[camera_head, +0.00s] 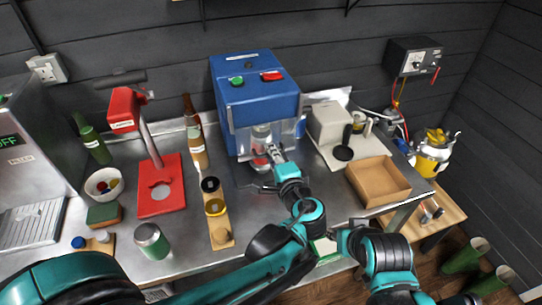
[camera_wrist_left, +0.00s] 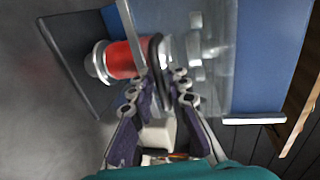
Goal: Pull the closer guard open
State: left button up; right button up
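The closer (camera_head: 255,100) is a blue box machine with a green and a red button on top. Its clear guard (camera_head: 297,129) covers the lower front; in the left wrist view the guard (camera_wrist_left: 220,60) is a see-through panel before the blue body. A dark upright handle bar (camera_wrist_left: 155,48) is at the guard. My left gripper (camera_head: 268,161) reaches to the closer's front. In the left wrist view its two fingers (camera_wrist_left: 164,84) are close together, one on each side of the handle, and look shut on it.
A red capping stand (camera_head: 160,190), brown bottle (camera_head: 190,110) and wooden jar strip (camera_head: 222,236) stand left of the closer. A cardboard box (camera_head: 378,182) and grey scale-like unit (camera_head: 330,123) stand right. A red-bodied can (camera_wrist_left: 122,60) sits inside the closer.

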pick_arm(q)
grip_shut()
jog(key=shift+r, duration=0.15)
notch_tip(320, 180, up, 11)
jog(key=p, duration=0.9)
grip_release()
jog(key=shift+f, duration=0.2)
